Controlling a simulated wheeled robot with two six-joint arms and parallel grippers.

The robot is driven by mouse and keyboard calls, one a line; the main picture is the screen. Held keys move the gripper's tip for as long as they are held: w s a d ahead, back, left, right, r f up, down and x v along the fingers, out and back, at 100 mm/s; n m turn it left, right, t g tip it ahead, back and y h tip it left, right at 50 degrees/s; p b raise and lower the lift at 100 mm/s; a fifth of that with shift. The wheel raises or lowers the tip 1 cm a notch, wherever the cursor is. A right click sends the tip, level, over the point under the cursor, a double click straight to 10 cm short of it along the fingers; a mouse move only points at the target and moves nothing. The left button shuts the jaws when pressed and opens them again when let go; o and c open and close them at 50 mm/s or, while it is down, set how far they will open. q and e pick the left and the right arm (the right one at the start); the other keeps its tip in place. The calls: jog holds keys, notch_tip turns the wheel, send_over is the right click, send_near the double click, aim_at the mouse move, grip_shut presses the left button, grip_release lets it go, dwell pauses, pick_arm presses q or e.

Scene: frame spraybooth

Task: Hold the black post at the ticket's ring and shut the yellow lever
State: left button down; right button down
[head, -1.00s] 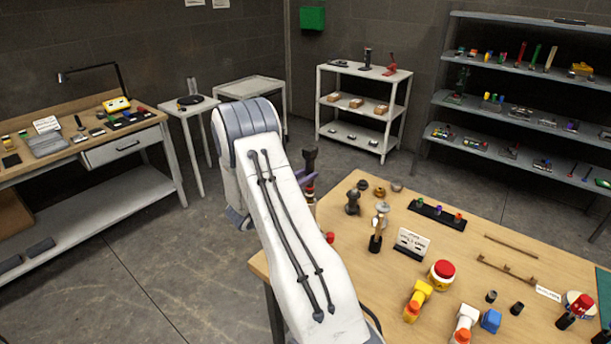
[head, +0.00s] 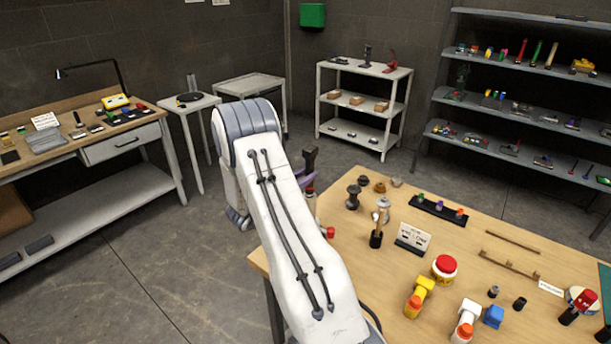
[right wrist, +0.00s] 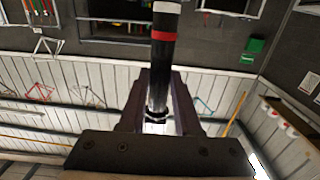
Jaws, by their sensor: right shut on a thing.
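My right gripper (head: 308,172) is beyond the table's left edge, partly behind my white arm. In the right wrist view its jaws (right wrist: 160,100) are shut on a black post (right wrist: 160,72), which stands up between them. The post has a red ring and, above it, a white ring; both are above the jaws. A white ticket (head: 413,236) stands on the table, its print too small to read. A yellow piece (head: 424,286) with an orange end stands near the front of the table; I cannot tell whether it is the lever. My left gripper is out of view.
The wooden table (head: 345,272) also holds a red-lidded jar (head: 445,266), a blue block (head: 493,317), a black rack (head: 438,209) and dark knobs (head: 353,197). A white shelf cart (head: 361,104) stands behind. The floor (head: 170,255) left of my arm is clear.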

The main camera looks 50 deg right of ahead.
jog(key=shift+f+b, duration=1.7)
jog(key=shift+f, duration=0.45)
jog(key=c, duration=0.5)
grip_release()
jog(key=a+b, duration=0.1)
jog(key=a, duration=0.2)
jog(key=a+b, duration=0.1)
jog(key=a, duration=0.3)
jog(key=a+b, duration=0.1)
jog(key=a, duration=0.2)
jog(key=shift+s+a+r, duration=0.25)
